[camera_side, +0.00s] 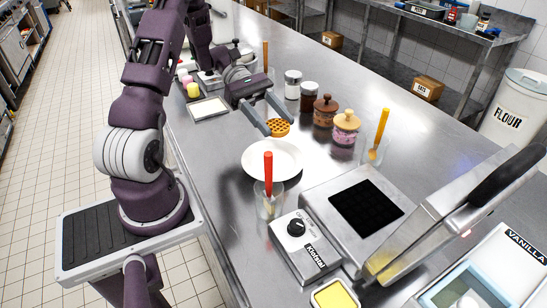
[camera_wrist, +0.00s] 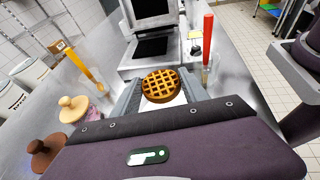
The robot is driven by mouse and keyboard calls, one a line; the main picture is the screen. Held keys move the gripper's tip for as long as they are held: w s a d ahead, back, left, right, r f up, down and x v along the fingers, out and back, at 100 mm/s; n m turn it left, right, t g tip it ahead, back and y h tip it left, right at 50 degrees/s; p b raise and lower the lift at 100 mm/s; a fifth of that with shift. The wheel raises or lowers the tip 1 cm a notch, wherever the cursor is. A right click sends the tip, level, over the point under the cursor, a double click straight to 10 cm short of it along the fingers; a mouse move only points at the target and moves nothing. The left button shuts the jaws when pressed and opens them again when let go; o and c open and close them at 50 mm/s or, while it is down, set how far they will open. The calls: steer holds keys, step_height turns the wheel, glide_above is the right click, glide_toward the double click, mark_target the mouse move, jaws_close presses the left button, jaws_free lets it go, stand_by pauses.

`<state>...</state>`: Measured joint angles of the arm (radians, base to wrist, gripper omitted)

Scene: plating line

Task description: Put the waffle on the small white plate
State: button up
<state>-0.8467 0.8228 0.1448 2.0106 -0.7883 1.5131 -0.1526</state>
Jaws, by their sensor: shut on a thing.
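The round golden-brown waffle (camera_side: 278,127) is held between the fingers of my gripper (camera_side: 276,120), near the far edge of the small white plate (camera_side: 258,165) in the side view. The plate is empty. In the wrist view the waffle (camera_wrist: 161,86) sits between the two grey fingers of my gripper (camera_wrist: 160,88). A bit of white surface shows just under it there, mostly hidden by the waffle and my gripper. The waffle looks raised above the counter, but its exact height is hard to tell.
A waffle iron (camera_side: 365,205) stands open in front of the plate. A glass with a red-handled tool (camera_side: 268,175) stands close to the plate's near edge. Lidded jars (camera_side: 346,127) line the right side. A square white tray (camera_side: 209,109) lies behind, left of my gripper.

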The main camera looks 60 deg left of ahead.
steer(key=f, duration=0.6)
steer(key=a+f, duration=0.1)
steer(key=f, duration=0.3)
steer(key=shift+s+f, duration=0.1)
steer(key=shift+s, duration=0.25)
steer(key=shift+f, duration=0.1)
steer(key=o, duration=0.8)
steer(key=shift+o, duration=0.2)
